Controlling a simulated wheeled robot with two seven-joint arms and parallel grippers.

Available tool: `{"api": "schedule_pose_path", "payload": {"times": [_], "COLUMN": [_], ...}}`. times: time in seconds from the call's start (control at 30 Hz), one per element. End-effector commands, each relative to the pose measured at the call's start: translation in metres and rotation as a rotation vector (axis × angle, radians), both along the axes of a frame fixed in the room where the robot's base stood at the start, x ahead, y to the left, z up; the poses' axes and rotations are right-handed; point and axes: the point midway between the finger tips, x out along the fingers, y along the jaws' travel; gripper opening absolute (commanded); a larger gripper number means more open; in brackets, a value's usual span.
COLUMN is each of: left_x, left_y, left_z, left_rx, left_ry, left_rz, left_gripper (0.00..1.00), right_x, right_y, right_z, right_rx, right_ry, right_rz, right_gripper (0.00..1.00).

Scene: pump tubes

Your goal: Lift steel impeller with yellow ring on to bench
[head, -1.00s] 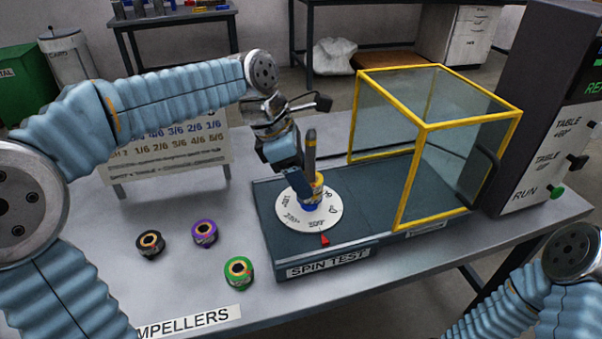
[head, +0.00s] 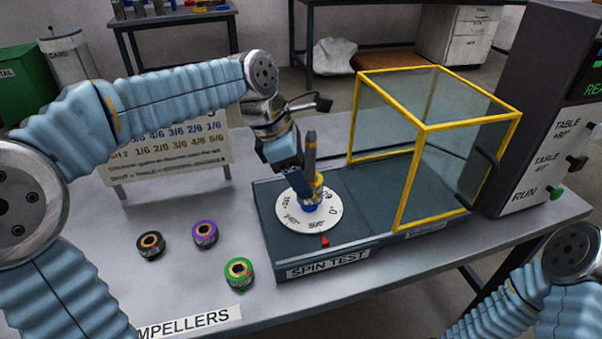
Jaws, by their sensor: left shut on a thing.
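The impeller with the yellow ring (head: 318,183) is at the round white dial (head: 291,217) of the spin test stand, largely hidden by my left gripper. My left gripper (head: 309,187) reaches down from the upper left and is shut on it. A blue part (head: 309,207) shows just below the yellow ring, above the dial's middle. A dark upright post (head: 310,148) rises beside the gripper. Whether the impeller touches the blue part is hidden. My right arm shows only at the lower right corner, its gripper out of the picture.
Black (head: 150,246), purple (head: 204,234) and green (head: 239,273) ringed impellers sit on the bench (head: 180,282), left of the stand. A yellow-framed clear guard (head: 425,125) covers the stand's right part. A control cabinet (head: 525,110) stands right. A chart board (head: 170,155) stands behind.

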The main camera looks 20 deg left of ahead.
Motion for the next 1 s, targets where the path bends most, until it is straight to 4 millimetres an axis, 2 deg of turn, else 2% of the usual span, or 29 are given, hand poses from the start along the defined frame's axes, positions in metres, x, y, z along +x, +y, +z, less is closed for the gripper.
{"api": "schedule_pose_path", "payload": {"times": [0.43, 0.83, 1.0], "left_x": [0.0, 0.0, 0.0], "left_y": [0.0, 0.0, 0.0], "left_z": [0.01, 0.01, 0.019], "left_rx": [-0.001, -0.001, -0.001], "left_ry": [0.0, 0.0, -0.002], "left_rz": [0.0, 0.0, -0.001], "left_gripper": [0.09, 0.09, 0.09], "right_x": [0.0, 0.0, 0.0], "right_y": [0.0, 0.0, 0.0], "right_z": [0.012, 0.012, 0.015], "right_rx": [0.0, 0.0, 0.0], "right_ry": [0.0, 0.0, 0.0], "right_rz": [0.0, 0.0, 0.0], "right_gripper": [0.43, 0.43, 0.43]}}
